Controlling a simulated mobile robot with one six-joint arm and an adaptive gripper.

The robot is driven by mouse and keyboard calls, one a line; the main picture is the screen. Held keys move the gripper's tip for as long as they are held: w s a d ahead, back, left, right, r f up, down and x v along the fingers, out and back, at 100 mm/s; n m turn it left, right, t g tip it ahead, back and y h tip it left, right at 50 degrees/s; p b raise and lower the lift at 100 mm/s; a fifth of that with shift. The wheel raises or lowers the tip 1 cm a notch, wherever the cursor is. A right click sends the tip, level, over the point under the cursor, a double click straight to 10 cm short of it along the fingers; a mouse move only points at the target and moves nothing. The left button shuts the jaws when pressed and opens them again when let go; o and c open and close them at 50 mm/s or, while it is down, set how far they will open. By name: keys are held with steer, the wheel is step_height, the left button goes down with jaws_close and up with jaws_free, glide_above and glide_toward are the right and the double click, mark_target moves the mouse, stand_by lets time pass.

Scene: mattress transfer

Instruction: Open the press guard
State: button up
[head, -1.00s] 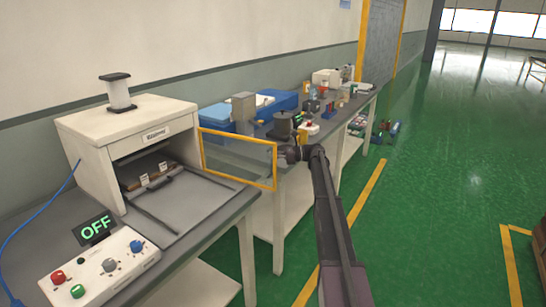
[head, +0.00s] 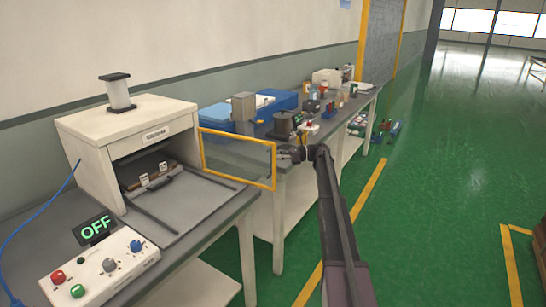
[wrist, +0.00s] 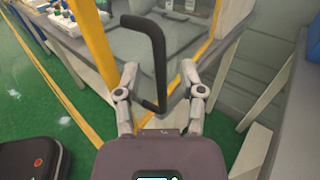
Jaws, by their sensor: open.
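The press guard (head: 236,158) is a clear panel in a yellow frame, swung out from the right side of the white press (head: 128,140). The press front is uncovered, with its dark opening and grey bed in view. In the wrist view, the guard's black handle (wrist: 160,65) stands in front of the pane (wrist: 185,40) and shows between my two fingers. My gripper (wrist: 159,68) is open, with a gap visible on both sides of the handle. In the head view, my gripper (head: 286,153) is just right of the guard's outer edge and looks small.
A control box (head: 100,268) with coloured buttons and a sign (head: 94,229) reading OFF are on the near bench. A second bench (head: 345,112) behind the guard is crowded with items. The green floor (head: 440,200) to the right is largely clear.

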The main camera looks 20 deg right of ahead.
steer(key=s+d, duration=0.1)
steer(key=d, duration=0.8)
steer(key=shift+s+d, duration=0.35)
steer(key=shift+s, duration=0.05)
